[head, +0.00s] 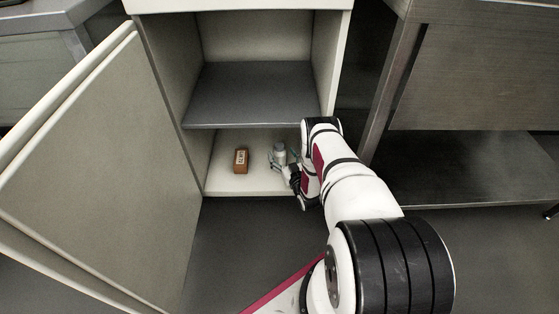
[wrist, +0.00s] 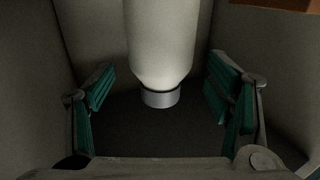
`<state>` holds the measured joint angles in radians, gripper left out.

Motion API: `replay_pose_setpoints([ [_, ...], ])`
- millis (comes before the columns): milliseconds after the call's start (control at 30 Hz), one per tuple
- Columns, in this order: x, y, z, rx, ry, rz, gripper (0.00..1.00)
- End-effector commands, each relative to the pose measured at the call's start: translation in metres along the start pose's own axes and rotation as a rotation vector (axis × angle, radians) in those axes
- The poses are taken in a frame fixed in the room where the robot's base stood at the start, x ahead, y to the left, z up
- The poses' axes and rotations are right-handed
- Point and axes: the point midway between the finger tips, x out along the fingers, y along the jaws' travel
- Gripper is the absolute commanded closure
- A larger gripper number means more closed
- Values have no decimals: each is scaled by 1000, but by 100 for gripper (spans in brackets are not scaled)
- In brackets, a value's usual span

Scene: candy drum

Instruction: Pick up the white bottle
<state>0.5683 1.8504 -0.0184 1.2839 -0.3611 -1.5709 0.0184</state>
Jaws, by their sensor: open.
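The white bottle (wrist: 163,45) is in the wrist view, between the two green-padded fingers of my open gripper (wrist: 160,92). A grey band (wrist: 160,97) is at its lower end in the picture. There is a gap on both sides of the bottle, and neither finger visibly touches it. In the head view my gripper (head: 284,158) reaches into the cabinet's lower compartment from the right. A small pale shape (head: 279,148) at the gripper there appears to be the bottle, partly hidden by the fingers.
An orange-brown labelled box (head: 241,160) stands left of my gripper on the cabinet's white floor (head: 225,183). A grey shelf (head: 250,95) lies above. The cabinet door (head: 100,170) is open at left. A metal table (head: 470,75) stands at right.

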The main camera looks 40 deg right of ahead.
Motion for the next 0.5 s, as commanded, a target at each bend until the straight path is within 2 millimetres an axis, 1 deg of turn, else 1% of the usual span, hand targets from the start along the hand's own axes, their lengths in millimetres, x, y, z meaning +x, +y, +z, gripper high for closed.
replay_pose_setpoints([
  [33,6,-1,3,0,1,-1,27],
  [100,16,-1,2,0,3,-1,27],
  [200,24,-1,2,0,2,-1,27],
  [467,28,-1,1,1,0,-1,27],
  [500,27,-1,1,1,0,-1,32],
])
